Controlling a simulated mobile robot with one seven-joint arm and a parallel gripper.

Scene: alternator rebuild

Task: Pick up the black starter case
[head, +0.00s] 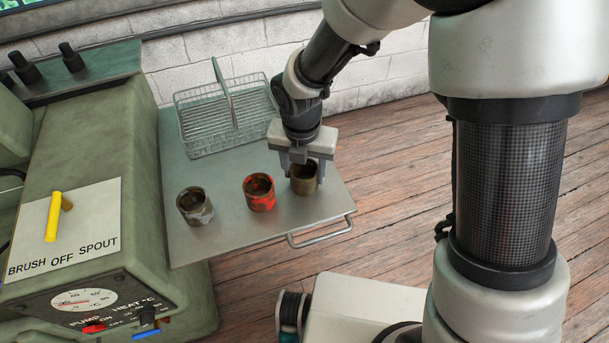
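Three worn, open-topped cylindrical cases stand upright in a row on a grey metal shelf. The left case (195,209) is brown with pale grey patches. The middle case (260,196) is rusty brown with red patches. The right case (303,185) is dark brown to tan. None looks plainly black, so I cannot tell by colour which is the black starter case. My gripper (306,173) points down at the right case, with its fingers at either side of that case's rim. Whether they touch it cannot be seen. The right case appears to rest on the shelf.
A wire basket (225,112) with a raised handle stands behind the cases on the shelf (240,235). A bar handle (320,236) juts from the shelf's front edge. Wooden floor lies right.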

